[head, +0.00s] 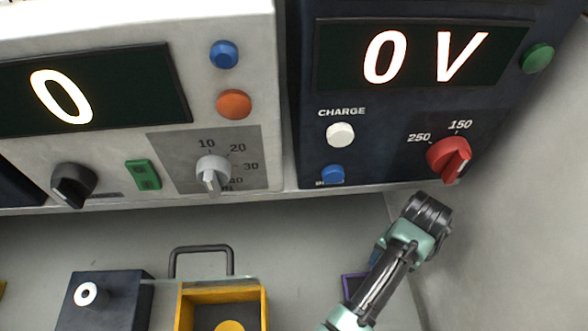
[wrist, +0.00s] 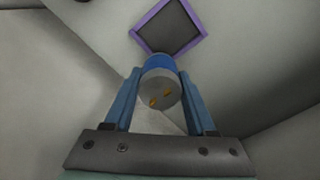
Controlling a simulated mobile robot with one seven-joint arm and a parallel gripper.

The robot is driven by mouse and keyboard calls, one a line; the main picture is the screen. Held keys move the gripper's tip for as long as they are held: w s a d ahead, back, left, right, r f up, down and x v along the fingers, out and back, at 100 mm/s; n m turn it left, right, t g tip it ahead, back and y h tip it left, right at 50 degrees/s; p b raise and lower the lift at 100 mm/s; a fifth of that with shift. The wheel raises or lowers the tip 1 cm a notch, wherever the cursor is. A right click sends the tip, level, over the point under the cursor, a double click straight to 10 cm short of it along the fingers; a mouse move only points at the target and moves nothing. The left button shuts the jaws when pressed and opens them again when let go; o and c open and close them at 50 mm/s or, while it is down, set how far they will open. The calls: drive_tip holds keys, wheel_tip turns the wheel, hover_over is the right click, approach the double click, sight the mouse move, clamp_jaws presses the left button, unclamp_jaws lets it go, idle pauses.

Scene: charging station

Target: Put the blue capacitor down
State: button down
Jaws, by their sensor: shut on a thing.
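The blue capacitor (wrist: 160,92) shows in the wrist view between the two blue fingers of my gripper (wrist: 160,74). The capacitor is hidden in that view.
A dark panel reading "0 V" (head: 420,55) with a red knob (head: 449,158) stands above my arm. A grey panel (head: 218,125) is left of it. Below are a yellow-edged tray (head: 265,306), a dark block (head: 130,290) and a handle (head: 203,248). A plain wall is at right.

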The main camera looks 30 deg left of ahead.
drive_tip(key=s+a+p, duration=0.1)
drive_tip(key=s+a, duration=0.2)
drive_tip(key=a, duration=0.1)
drive_tip(key=s+a+p, duration=0.2)
drive_tip(key=s+a, duration=0.1)
drive_tip(key=a, duration=0.2)
drive_tip(key=s+a+p, duration=0.2)
drive_tip(key=s+a, duration=0.1)
drive_tip(key=a, duration=0.2)
drive_tip(key=shift+s+r, duration=0.15)
drive_tip(key=shift+s, duration=0.05)
drive_tip(key=shift+s+a+p, duration=0.35)
drive_tip(key=shift+a, duration=0.05)
wheel_tip(320, 180, down, 3)
drive_tip(key=shift+r, duration=0.15)
drive_tip(key=shift+w+f, duration=0.1)
drive_tip(key=shift+f, duration=0.35)
drive_tip(key=shift+f, duration=0.2)
drive_tip(key=shift+c, duration=1.1)
unclamp_jaws()
drive_tip(key=shift+r, duration=0.1)
